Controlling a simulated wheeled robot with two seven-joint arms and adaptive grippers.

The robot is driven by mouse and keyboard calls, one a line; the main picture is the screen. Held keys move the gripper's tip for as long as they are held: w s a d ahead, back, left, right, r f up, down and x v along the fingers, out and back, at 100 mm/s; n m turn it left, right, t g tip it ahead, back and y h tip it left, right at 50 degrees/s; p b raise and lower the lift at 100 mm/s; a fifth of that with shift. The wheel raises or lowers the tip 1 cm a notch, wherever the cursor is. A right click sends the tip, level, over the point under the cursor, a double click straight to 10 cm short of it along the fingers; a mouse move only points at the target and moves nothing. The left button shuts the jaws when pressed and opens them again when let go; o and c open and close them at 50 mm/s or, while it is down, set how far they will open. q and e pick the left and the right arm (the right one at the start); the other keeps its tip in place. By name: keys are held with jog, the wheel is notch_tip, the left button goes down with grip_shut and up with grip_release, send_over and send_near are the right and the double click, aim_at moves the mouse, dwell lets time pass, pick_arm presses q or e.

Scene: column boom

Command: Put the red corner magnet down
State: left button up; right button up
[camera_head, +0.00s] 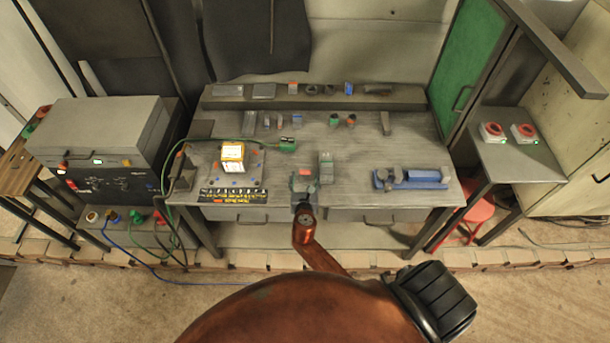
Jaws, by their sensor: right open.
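A small red piece, which looks like the red corner magnet (305,171), shows near the front middle of the grey workbench (290,155). My right gripper (303,184) is at the bench's front edge, right by the red piece, with its arm coming up from below. The gripper is open. It partly hides the spot, and I cannot tell whether the piece touches a finger or the bench top. My left gripper does not show.
A grey upright block (326,168) stands just right of the gripper. A yellow-white box (232,156) stands on a plate to the left. A blue vise-like tool (412,179) lies to the right. Bench space between block and blue tool is clear.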

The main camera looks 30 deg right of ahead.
jog(key=x, duration=0.2)
jog(key=shift+w+f, duration=0.15)
jog(key=shift+w, duration=0.1)
jog(key=shift+w+d, duration=0.1)
jog(key=shift+d, duration=0.15)
jog(key=shift+c, duration=1.1)
jog(key=c, duration=1.3)
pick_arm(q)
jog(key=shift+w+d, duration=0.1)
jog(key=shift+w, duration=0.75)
